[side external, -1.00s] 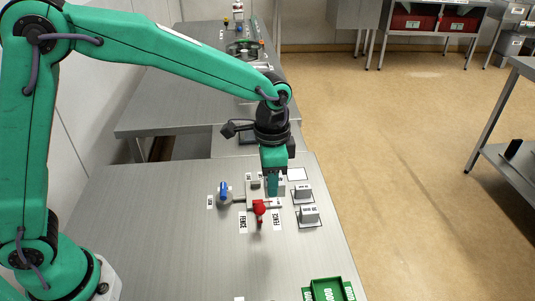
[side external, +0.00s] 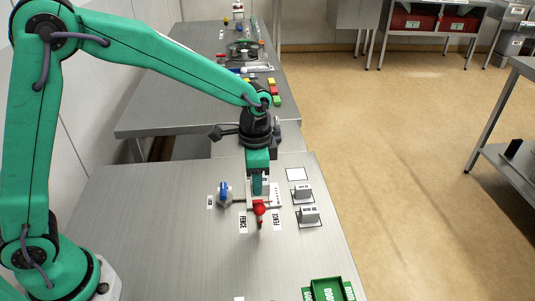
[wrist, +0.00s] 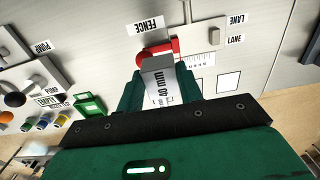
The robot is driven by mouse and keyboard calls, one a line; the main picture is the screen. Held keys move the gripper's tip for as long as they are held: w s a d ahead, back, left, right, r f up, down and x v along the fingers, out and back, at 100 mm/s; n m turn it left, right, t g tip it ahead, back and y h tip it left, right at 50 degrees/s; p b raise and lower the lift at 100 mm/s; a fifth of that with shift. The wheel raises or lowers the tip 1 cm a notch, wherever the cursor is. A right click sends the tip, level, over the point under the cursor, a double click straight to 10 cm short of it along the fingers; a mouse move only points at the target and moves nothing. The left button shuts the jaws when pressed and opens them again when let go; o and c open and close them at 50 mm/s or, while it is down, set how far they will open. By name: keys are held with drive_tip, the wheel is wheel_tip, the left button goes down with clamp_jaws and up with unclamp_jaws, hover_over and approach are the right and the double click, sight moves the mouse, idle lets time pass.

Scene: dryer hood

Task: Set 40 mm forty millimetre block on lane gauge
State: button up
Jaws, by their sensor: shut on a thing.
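My gripper (side external: 257,192) is shut on the grey block marked 40 mm (wrist: 160,82), which sits between its green fingers in the wrist view. In the side view the fingers mostly hide the block. The gripper points down over the metal lane gauge (side external: 276,196), just behind a red handle (side external: 260,208). The gauge's ruled scale also shows beside the block in the wrist view (wrist: 200,61). I cannot tell whether the block touches the gauge.
Two grey blocks (side external: 303,193) (side external: 309,215) stand on pads right of the gauge, below a bare white pad (side external: 297,174). A blue knob (side external: 224,191) stands left. A green tray (side external: 327,291) lies at the front. The table's left-front is clear.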

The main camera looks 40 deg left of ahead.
drive_tip(key=w+a+f, duration=0.4)
drive_tip(key=a, duration=0.1)
drive_tip(key=shift+w, duration=0.15)
drive_tip(key=shift+f, duration=1.95)
drive_tip(key=shift+f, duration=0.45)
drive_tip(key=o, duration=1)
drive_tip(key=shift+f, duration=0.1)
drive_tip(key=shift+o, duration=0.4)
wheel_tip(320, 180, up, 12)
drive_tip(key=shift+r, duration=0.55)
